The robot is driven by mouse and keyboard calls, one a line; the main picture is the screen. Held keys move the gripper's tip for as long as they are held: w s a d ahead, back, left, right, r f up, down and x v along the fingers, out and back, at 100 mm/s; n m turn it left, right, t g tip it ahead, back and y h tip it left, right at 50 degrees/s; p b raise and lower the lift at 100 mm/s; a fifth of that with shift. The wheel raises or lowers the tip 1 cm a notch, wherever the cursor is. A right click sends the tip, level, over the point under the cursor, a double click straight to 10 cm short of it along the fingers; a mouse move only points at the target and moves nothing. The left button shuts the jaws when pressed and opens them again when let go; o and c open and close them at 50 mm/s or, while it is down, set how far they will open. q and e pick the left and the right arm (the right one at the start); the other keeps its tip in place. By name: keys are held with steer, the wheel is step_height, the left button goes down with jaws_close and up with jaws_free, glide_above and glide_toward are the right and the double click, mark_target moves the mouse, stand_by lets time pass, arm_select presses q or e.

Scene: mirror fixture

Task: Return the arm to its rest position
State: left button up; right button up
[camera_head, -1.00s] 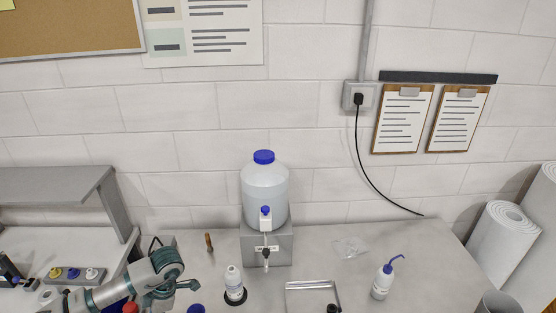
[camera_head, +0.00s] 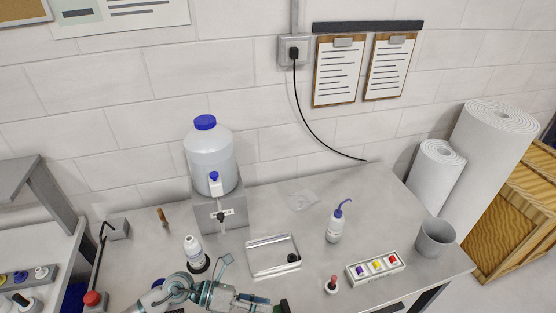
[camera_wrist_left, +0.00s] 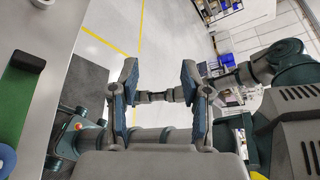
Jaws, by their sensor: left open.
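My left arm comes in at the bottom left of the head view. It lies low over the front of the bench, with my left gripper (camera_head: 262,301) at its right end, pointing right. The picture's lower edge cuts off part of the arm. In the left wrist view the two fingers of the left gripper (camera_wrist_left: 159,85) stand wide apart with nothing held between them. Another of my arms shows behind the fingers in that view; its gripper is not clear.
Near the left arm stand a white bottle (camera_head: 193,250), a metal tray (camera_head: 262,270) and a large jug (camera_head: 211,160). A wash bottle (camera_head: 335,226), a button box (camera_head: 360,273) and a grey cup (camera_head: 435,238) stand further right. Open floor (camera_wrist_left: 165,35) shows in the wrist view.

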arm_select(q)
steer(key=w+d+r+n+t+h, duration=0.2)
steer(key=w+r+n+t+h, duration=0.25)
steer(key=r+n+t, duration=0.4)
steer(key=w+a+f+n+t+y, duration=0.2)
steer(key=w+a+n+t+y, duration=0.5)
steer(key=n+t, duration=0.65)
steer(key=s+a+f+n+g+y, duration=0.2)
steer(key=a+f+n+g+y, duration=0.3)
steer(key=f+n, duration=0.3)
steer(key=s+a+f+n+g+y, duration=0.2)
steer(key=a+f+n+y, duration=0.3)
steer(key=f+n+y, duration=0.3)
steer(key=s+f+n+g, duration=0.4)
steer(key=s+f+g, duration=0.7)
steer(key=s+f, duration=0.6)
steer(key=s+a+f+g+b, duration=0.1)
steer(key=s+f+b, duration=0.15)
steer(key=f, duration=1.35)
steer(key=s+f+b, duration=0.2)
steer(key=f+b, duration=0.2)
steer(key=f, duration=1.2)
steer(key=s+a+f+g+b, duration=0.1)
steer(key=s+a+f+b, duration=0.2)
steer(key=s+f, duration=1.4)
steer(key=shift+f+m+b, duration=0.3)
steer(key=shift+f, duration=0.15)
